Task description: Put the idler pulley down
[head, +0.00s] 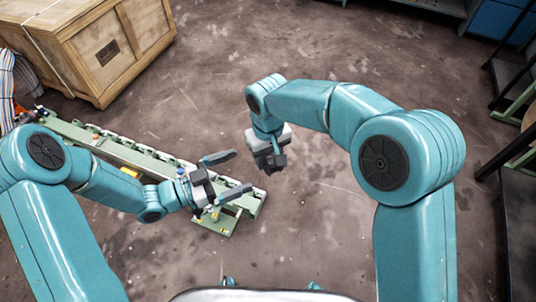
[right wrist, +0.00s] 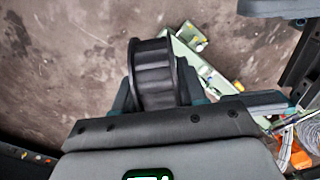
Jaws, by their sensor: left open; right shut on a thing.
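The idler pulley (right wrist: 153,75) is a black, flanged, spool-like wheel, seen in the right wrist view between the fingers of my right gripper. In the head view my right gripper (head: 270,163) points down over the floor, just right of the green frame's near end, and the pulley is hard to make out there. My left gripper (head: 241,172) is open and empty, its two dark fingers pointing right over the near end of the green frame. It stands a short way left of my right gripper.
A long pale green frame (head: 130,156) with a row of rollers runs from the left towards the middle. A wooden crate (head: 80,85) stands at the upper left. Dark racks (head: 516,215) line the right side. The stained concrete floor (head: 310,220) is bare around my right gripper.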

